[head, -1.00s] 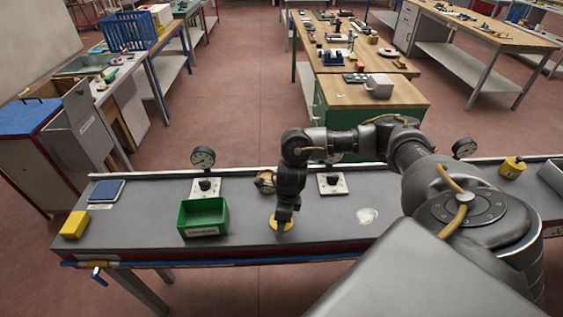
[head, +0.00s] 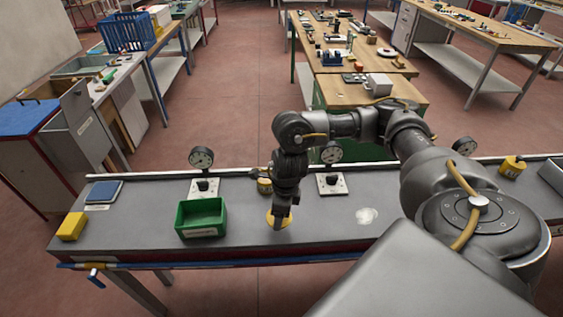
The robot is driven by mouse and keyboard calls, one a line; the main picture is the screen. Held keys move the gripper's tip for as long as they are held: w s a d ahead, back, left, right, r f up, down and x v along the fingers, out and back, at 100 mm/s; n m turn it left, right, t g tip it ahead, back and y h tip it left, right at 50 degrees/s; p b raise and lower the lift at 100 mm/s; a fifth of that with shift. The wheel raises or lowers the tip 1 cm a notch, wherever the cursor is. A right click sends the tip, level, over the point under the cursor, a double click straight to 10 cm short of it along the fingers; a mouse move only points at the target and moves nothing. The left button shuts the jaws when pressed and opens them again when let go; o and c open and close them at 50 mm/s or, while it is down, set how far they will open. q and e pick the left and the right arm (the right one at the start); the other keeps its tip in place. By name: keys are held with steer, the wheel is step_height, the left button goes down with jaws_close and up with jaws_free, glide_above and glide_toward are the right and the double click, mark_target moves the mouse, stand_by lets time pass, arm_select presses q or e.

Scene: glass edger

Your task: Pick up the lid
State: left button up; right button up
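A round yellow lid (head: 270,219) lies on the grey bench top, right of the green bin. My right gripper (head: 279,224) points down at the lid, over its right part. The fingertips are small and dark here, so I cannot tell whether they are open or shut, or whether they touch the lid. A yellow pot (head: 264,186) stands behind the lid, partly hidden by my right arm. My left gripper is not in view.
The green bin (head: 202,232) stands left of the lid. A yellow block (head: 72,226) and a blue pad (head: 104,191) lie at the left.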

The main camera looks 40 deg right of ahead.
steer(key=a+r, duration=0.1)
steer(key=s+a+r, duration=0.1)
steer(key=s+r, duration=0.1)
steer(key=r, duration=0.1)
steer(key=shift+a+r, duration=0.1)
steer(key=shift+a, duration=0.3)
steer(key=s+a+r, duration=0.3)
steer(key=s+a, duration=0.2)
steer(key=a, duration=0.2)
steer(key=w+r+n+g+b, duration=0.1)
steer(key=w+r+n+b, duration=0.1)
steer(key=w+n, duration=0.7)
steer(key=n+b, duration=0.1)
steer(key=n, duration=0.7)
steer(key=shift+a+r+g, duration=0.25)
steer(key=shift+r+g, duration=0.15)
